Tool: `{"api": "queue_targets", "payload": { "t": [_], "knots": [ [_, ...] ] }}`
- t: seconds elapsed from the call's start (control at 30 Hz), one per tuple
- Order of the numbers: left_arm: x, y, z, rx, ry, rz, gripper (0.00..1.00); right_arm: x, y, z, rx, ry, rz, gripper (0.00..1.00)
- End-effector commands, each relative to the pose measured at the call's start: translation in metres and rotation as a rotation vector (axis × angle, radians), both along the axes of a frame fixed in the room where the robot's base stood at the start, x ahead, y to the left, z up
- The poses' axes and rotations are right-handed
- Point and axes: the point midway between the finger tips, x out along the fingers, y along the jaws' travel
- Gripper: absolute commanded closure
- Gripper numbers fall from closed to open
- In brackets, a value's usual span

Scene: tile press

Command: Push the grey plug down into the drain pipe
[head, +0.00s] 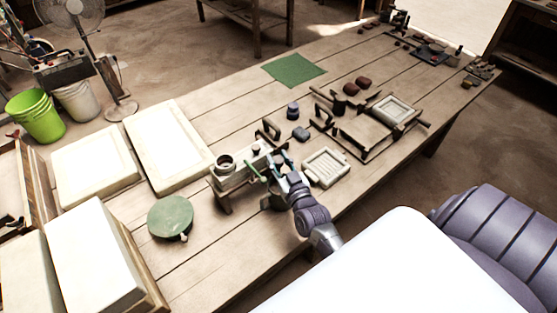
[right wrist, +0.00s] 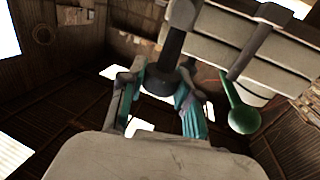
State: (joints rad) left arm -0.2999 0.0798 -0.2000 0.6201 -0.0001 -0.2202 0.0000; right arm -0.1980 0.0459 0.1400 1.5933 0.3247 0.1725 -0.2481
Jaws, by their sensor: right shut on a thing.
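My right gripper (head: 279,161) is at the right end of a small grey bench-like fixture (head: 228,181) on the table. In the right wrist view its teal fingers (right wrist: 161,102) close on a dark knob (right wrist: 158,80) at the end of a dark rod (right wrist: 175,45). A green ball-ended lever (right wrist: 243,118) hangs beside the fingers; it also shows in the head view (head: 255,173). A round grey collar with a dark opening (head: 225,161) stands on the fixture's left part. I cannot tell which piece is the plug or pipe. My left gripper is out of view.
Large pale slabs (head: 168,144) fill the table's left side. Dark small parts and a frame (head: 363,137) lie farther right. A green mat (head: 294,69) lies behind.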

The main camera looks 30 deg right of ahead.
Motion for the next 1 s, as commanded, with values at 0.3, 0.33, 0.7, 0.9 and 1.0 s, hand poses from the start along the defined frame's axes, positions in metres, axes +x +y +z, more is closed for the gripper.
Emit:
{"api": "queue_targets", "payload": {
  "t": [0.3,0.33,0.7,0.9,1.0],
  "knots": [
    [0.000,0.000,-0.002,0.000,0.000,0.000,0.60,0.000,0.000,-0.002,0.000,0.000,0.000,1.00],
    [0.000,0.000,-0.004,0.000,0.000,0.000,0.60,0.000,0.000,-0.005,0.000,0.001,0.000,1.00],
    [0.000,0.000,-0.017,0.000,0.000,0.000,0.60,0.000,0.000,-0.027,0.001,0.003,0.000,1.00],
    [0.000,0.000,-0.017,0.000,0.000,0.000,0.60,-0.001,0.000,-0.028,0.001,0.006,0.000,0.50],
    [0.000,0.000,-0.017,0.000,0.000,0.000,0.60,0.000,0.000,-0.027,0.001,0.004,0.000,0.41]
  ]
}}
